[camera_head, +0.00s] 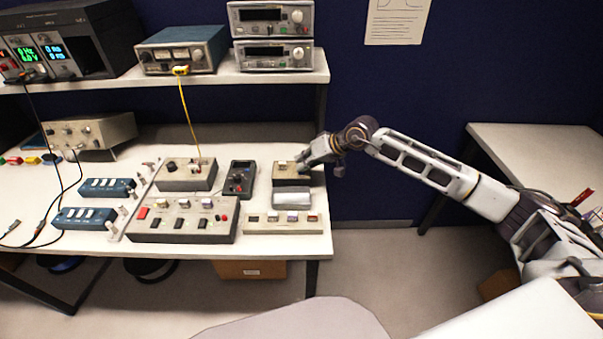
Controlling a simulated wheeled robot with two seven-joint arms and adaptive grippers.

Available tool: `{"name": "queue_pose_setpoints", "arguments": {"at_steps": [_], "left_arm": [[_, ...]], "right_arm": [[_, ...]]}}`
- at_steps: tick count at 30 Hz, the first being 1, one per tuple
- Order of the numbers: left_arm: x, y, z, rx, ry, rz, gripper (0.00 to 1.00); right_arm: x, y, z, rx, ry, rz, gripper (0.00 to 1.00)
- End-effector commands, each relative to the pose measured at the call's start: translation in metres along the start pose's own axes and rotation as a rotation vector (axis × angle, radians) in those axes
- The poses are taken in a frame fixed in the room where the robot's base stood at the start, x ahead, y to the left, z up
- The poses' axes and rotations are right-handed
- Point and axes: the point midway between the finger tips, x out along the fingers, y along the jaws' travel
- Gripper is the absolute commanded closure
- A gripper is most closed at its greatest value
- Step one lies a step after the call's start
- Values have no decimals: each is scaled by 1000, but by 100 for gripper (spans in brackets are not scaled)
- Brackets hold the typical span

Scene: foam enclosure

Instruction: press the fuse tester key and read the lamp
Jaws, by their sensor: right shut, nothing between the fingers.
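My right gripper (305,164) reaches in from the right and is shut and empty. Its fingertips are at the top right of a small brown box with a pale top (291,174), which looks like the fuse tester. Whether they touch its key, I cannot tell; the gripper covers part of the top. I cannot make out a lit lamp on this box. A silver-grey block (292,198) sits just in front of it. My left gripper is not in view.
A handheld meter (239,179), a grey box with knobs (185,176) and a wide control panel (182,220) stand left of the box. A low strip with buttons (283,222) lies in front. A shelf (200,74) with instruments runs above the bench.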

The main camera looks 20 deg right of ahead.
Motion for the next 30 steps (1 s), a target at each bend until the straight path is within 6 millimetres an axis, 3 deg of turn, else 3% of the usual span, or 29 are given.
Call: {"name": "queue_pose_setpoints", "arguments": {"at_steps": [30], "left_arm": [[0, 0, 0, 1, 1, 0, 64]], "right_arm": [[-19, -14, -14, -1, 2, 0, 100]]}}
